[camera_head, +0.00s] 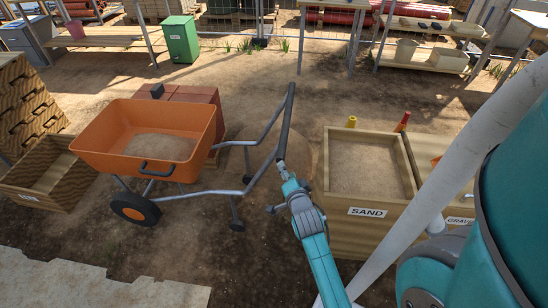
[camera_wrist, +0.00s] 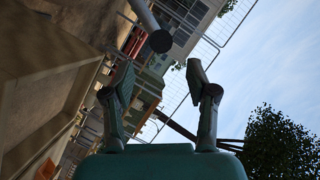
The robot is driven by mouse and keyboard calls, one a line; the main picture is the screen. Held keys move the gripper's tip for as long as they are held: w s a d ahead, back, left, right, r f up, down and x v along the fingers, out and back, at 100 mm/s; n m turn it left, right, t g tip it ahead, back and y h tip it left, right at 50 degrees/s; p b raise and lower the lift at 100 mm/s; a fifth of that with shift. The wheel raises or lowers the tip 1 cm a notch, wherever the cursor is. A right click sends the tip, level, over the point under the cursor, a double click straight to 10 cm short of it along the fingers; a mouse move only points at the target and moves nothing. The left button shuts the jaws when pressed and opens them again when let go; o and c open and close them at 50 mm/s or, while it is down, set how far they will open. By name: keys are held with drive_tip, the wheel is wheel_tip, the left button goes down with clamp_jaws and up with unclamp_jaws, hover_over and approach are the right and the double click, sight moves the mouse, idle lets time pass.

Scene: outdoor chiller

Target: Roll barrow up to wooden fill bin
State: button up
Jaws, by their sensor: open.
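The barrow has an orange tray (camera_head: 150,137) with some sand in it, a black wheel, and grey tube handles. Its dark push bar (camera_head: 287,118) faces my gripper (camera_head: 281,170). In the wrist view, my gripper (camera_wrist: 160,73) is open, with a grey bar end (camera_wrist: 160,41) just ahead of and between the fingertips, seemingly not gripped. An open wooden bin (camera_head: 70,183) stands left of the barrow, close to its tray. Another wooden bin (camera_head: 373,228), marked SAND and full of sand, stands right of my gripper. I cannot tell which is the fill bin.
A brick-red block stack (camera_head: 203,97) stands behind the tray. Stacked wooden crates (camera_head: 25,100) are at far left. A pale slab (camera_head: 90,285) lies in front. A green bin (camera_head: 180,40) and benches stand behind. Bare dirt lies around the barrow.

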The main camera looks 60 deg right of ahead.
sight(281, 153)
drive_tip(key=x, duration=1.1)
drive_tip(key=shift+d+r, duration=0.15)
drive_tip(key=shift+d, duration=0.25)
clamp_jaws()
